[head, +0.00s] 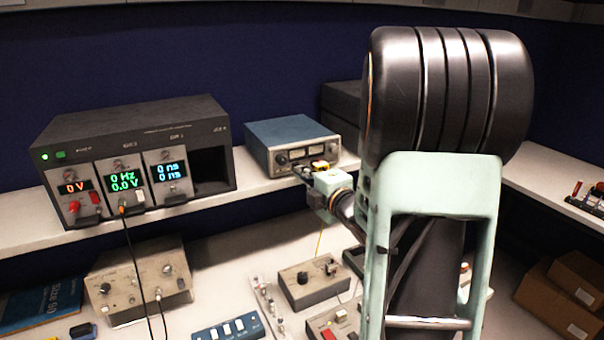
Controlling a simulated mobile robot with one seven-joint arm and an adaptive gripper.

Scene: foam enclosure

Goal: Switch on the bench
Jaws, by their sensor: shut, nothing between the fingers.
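A dark instrument rack (135,130) stands at the left of the shelf. Its green lamp is lit, and its three modules show 0 V in orange, 0 Hz and 0.0 V in green, and 0 ns twice in blue. My gripper (302,173) is shut and empty, just in front of the blue instrument's lower front. I cannot tell whether it touches. A grey box with a red switch (329,334) sits on the lower bench, partly cut off below.
A beige box (138,280), a dark knob box (310,284) and a blue switch box (228,328) stand on the lower bench. A black cable hangs from the rack. My arm hides much of the right. Cardboard boxes (560,295) lie at the far right.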

